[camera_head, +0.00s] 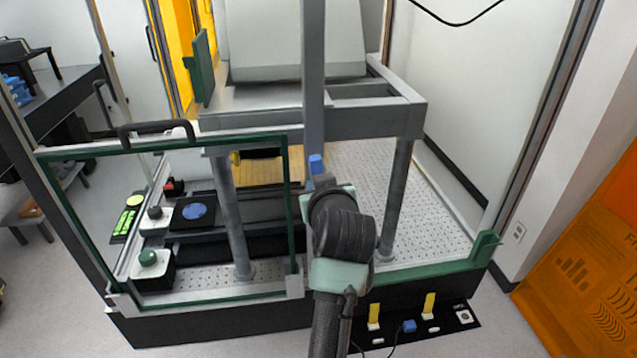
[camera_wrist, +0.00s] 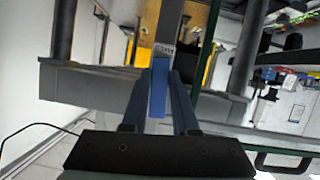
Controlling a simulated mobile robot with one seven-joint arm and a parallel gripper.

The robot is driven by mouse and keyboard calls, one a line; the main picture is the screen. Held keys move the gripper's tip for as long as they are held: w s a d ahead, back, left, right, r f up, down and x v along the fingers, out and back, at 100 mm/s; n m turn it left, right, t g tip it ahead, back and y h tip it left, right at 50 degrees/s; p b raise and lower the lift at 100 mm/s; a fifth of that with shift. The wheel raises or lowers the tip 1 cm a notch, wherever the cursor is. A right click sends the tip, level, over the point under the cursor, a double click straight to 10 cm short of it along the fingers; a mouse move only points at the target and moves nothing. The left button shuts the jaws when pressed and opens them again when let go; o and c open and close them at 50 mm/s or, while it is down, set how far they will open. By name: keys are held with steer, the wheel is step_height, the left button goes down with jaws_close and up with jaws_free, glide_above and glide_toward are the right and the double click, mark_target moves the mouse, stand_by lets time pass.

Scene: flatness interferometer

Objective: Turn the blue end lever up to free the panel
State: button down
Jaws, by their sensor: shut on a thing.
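The blue end lever (camera_head: 316,164) shows at the foot of a grey vertical post, just above my gripper (camera_head: 318,184) in the head view. In the wrist view the blue lever (camera_wrist: 158,88) lies between the two fingers of my gripper (camera_wrist: 160,84), which is shut on it. The lever's pivot is not clear in either view. A clear panel with a green frame (camera_head: 290,215) stands to the left of my arm. Its black handle (camera_head: 157,128) is on the top edge. My arm hides part of the area right of the panel.
A grey stand (camera_head: 405,122) on round legs rises behind my gripper, over a perforated plate (camera_head: 440,225). A black strip with yellow pieces (camera_head: 430,304) is low at the front. An orange board (camera_head: 580,270) stands at right.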

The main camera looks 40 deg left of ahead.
steer(key=shift+d+m, duration=0.1)
steer(key=shift+m, duration=0.2)
stand_by(0.4)
steer(key=c, duration=0.7)
jaws_free()
steer(key=b+v, duration=0.4)
steer(key=v, duration=0.9)
steer(key=shift+w, duration=0.2)
